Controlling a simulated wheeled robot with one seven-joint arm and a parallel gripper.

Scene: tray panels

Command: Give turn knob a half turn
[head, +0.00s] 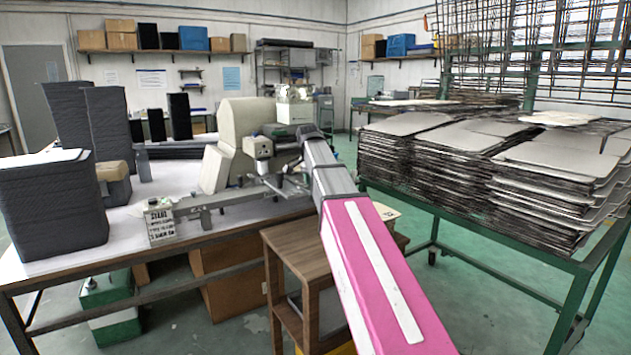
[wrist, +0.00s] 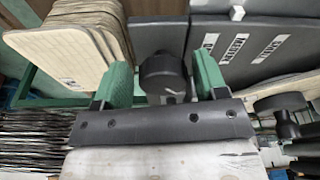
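A dark round knob (wrist: 162,75) shows in the middle of the wrist view, in front of a dark grey block. My gripper (wrist: 163,70) has two green fingers, set wide apart. The knob appears between them, with a narrow strip of background on each side. I see no clear contact between fingers and knob. A second dark knob (wrist: 280,104) stands to the right, outside the fingers. In the head view my pink and grey arm reaches toward the machine on the table, and I cannot make out the gripper or the knob there clearly.
A beige and grey machine (head: 240,125) stands on the white table (head: 125,232). Dark stacks (head: 50,210) fill its left side. A brown wooden stool (head: 300,250) is below my arm. A green rack (head: 570,265) with stacked sheets (head: 440,160) stands on the right.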

